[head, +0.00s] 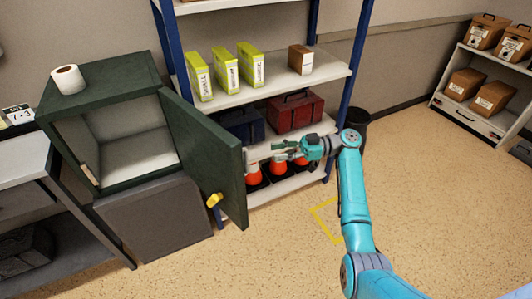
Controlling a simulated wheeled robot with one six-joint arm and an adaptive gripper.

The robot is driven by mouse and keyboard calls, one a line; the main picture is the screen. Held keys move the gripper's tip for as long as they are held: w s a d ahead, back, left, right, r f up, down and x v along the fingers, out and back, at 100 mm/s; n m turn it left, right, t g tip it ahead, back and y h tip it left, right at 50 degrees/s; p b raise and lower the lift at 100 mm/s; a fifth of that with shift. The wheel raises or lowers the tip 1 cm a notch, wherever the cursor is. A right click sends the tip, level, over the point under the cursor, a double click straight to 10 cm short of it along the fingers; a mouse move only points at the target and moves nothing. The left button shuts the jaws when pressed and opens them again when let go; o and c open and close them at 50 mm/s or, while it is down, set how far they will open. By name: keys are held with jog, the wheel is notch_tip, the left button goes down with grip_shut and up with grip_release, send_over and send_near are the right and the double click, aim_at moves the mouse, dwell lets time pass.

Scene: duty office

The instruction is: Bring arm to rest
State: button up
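My teal arm reaches up from the lower right of the head view, with its elbow bent near the shelf. My gripper (283,152) points left, in front of the shelf's lower part and just right of the open cabinet door. Its fingers look small and overlap the cones and boxes behind, so I cannot tell if they are open or shut. I see no object clearly held in it.
A green cabinet (105,75) stands at left, its door (205,155) swung open with a yellow handle (214,200). The blue-post shelf (270,85) holds yellow-green binders, a red case (295,111) and orange cones (278,163).

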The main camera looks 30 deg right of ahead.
jog(key=shift+s+d, duration=0.2)
jog(key=shift+d, duration=0.3)
